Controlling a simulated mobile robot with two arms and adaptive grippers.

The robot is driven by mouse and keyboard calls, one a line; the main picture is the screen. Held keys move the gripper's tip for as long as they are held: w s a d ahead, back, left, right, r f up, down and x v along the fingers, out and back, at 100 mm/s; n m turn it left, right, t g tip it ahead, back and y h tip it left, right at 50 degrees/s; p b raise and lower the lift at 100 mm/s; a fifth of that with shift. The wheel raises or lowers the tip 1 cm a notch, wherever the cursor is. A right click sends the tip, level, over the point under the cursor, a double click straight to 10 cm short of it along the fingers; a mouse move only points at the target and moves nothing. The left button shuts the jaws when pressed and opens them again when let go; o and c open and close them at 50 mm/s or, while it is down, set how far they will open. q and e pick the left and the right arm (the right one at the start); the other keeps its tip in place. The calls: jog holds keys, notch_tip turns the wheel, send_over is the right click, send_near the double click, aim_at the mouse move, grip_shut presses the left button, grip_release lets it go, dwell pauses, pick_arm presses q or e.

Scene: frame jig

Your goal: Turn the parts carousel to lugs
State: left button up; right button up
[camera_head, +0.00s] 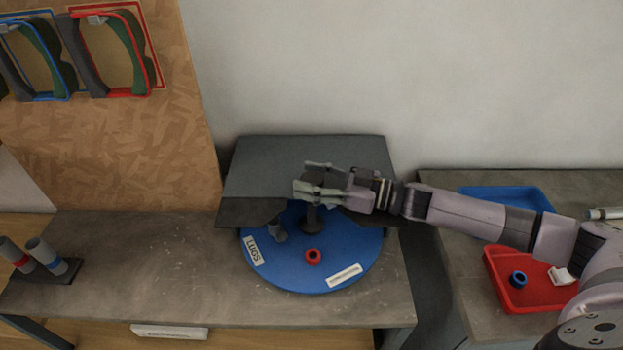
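The parts carousel (300,278) is a round blue disc on the grey bench, its back half under a dark grey cover (260,170). The LUGS label (254,251) is at the disc's left front. A second white label (344,276), too small to read, is at the right front. A dark upright post (311,218) stands near the cover's front edge. My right gripper (306,179) reaches in from the right above the post, its fingers apart in the picture. It hides the post's top, so I cannot tell whether it holds it. My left gripper is out of view.
A grey cylindrical part (277,231) and a red ring (313,257) sit on the disc. Red (497,286) and blue (535,198) trays are on the right bench. A rack with two tubes (63,272) stands far left. The bench left of the disc is clear.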

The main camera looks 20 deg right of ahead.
jog(key=shift+o, duration=0.7)
jog(key=shift+f, duration=0.1)
jog(key=shift+s, duration=0.1)
jog(key=shift+s+d+f, duration=0.1)
jog(key=shift+s+d, duration=0.1)
jog(key=shift+d, duration=0.15)
jog(key=v, duration=1.1)
